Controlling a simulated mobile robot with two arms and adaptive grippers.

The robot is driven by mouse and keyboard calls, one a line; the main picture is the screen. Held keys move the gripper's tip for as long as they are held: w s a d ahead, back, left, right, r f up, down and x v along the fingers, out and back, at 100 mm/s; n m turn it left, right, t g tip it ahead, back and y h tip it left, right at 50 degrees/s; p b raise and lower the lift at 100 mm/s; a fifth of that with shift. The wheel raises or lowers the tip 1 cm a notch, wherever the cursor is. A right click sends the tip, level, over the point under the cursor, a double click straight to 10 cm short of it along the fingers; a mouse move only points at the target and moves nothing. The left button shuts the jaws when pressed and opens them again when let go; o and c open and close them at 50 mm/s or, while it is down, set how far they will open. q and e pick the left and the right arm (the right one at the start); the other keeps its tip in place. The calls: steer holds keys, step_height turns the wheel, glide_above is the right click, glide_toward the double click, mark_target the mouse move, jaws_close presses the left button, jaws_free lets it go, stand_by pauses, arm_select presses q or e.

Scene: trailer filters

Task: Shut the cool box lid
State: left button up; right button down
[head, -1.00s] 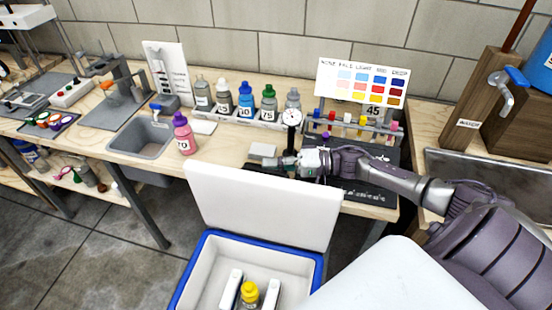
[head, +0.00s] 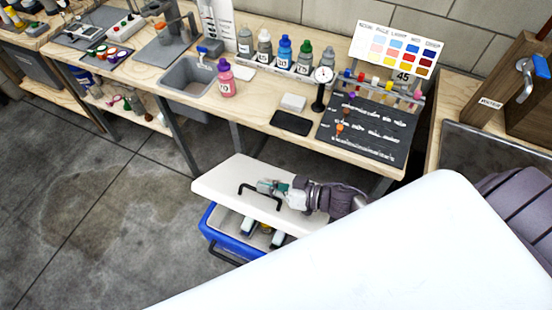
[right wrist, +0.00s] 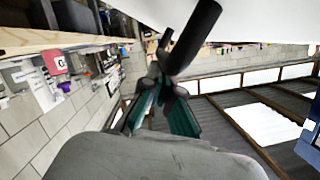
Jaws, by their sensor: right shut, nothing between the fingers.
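The cool box has a blue body (head: 222,238) and a white lid (head: 225,182) with a black handle on top (head: 262,194). The lid is tilted partway down over the box. A gap below its edge still shows the inside, with a yellow-topped bottle and pale items. My right gripper (head: 268,186) is shut and empty, over the lid's top beside the handle. The right wrist view shows its teal fingers (right wrist: 168,108) close to the black handle (right wrist: 192,38) and white lid (right wrist: 255,18). Whether they touch is unclear. My left gripper is out of view.
The wooden workbench (head: 290,122) runs behind the cool box, with a sink (head: 188,80), a pink bottle (head: 226,80), a dial gauge (head: 322,88) and a dark mat (head: 370,128). Open concrete floor (head: 90,220) lies to the left. A large white surface covers the lower right.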

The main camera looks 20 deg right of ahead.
mark_target(259, 213)
steer(key=s+a+f+b, duration=0.1)
steer(key=f, duration=0.1)
steer(key=s+a+f+n, duration=0.1)
steer(key=s+a+f+n+b, duration=0.1)
steer(key=a+f, duration=0.1)
steer(key=shift+s+f+t+h+b, duration=0.25)
steer(key=shift+f+t+h+b, duration=0.05)
arm_select(q)
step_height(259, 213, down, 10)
steer(key=b, duration=0.7)
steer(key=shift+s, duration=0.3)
arm_select(e)
steer(key=s+a+f+n+t+h, duration=0.1)
steer(key=s+a+f+n, duration=0.2)
steer(key=f, duration=0.6)
steer(key=shift+s+a+n, duration=0.25)
steer(key=shift+a+n, duration=0.15)
steer(key=shift+n, duration=0.1)
steer(key=shift+f, duration=0.2)
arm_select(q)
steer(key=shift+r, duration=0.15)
arm_select(e)
steer(key=shift+r, duration=0.1)
